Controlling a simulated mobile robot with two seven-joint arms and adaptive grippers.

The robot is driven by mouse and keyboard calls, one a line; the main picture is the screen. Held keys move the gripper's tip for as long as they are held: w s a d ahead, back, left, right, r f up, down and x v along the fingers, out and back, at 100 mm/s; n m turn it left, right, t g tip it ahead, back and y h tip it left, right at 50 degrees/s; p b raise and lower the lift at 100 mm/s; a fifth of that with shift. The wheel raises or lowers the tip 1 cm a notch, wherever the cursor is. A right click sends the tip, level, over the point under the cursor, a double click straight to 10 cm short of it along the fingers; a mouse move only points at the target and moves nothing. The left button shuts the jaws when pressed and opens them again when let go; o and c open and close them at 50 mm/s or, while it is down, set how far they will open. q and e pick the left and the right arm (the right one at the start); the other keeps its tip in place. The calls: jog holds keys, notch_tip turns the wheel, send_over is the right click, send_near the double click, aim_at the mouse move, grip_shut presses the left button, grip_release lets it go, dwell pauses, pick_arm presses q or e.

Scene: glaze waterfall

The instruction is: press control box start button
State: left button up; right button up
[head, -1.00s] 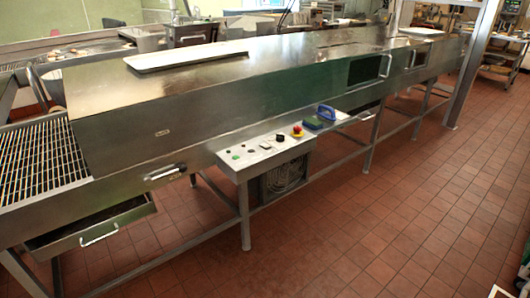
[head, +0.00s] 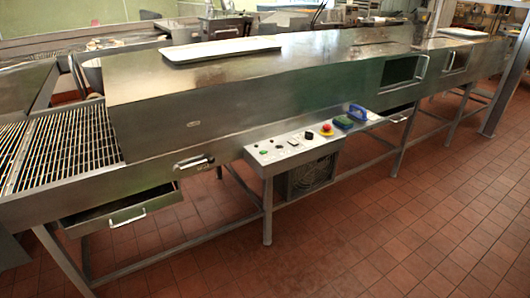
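The control box (head: 280,155) is a pale sloped panel on the front of the long steel glaze machine, near the picture's middle. A green button (head: 264,152) sits near its left end. Small dark controls (head: 293,143) are in its middle. A red mushroom button (head: 326,130) with yellow around it is near its right end. The labels are too small to read. Neither of my grippers is in view, and nothing covers the panel.
An open drawer (head: 120,213) juts out at the lower left, below a wire conveyor (head: 65,150). Table legs stand below. The tiled floor (head: 390,235) in front is clear.

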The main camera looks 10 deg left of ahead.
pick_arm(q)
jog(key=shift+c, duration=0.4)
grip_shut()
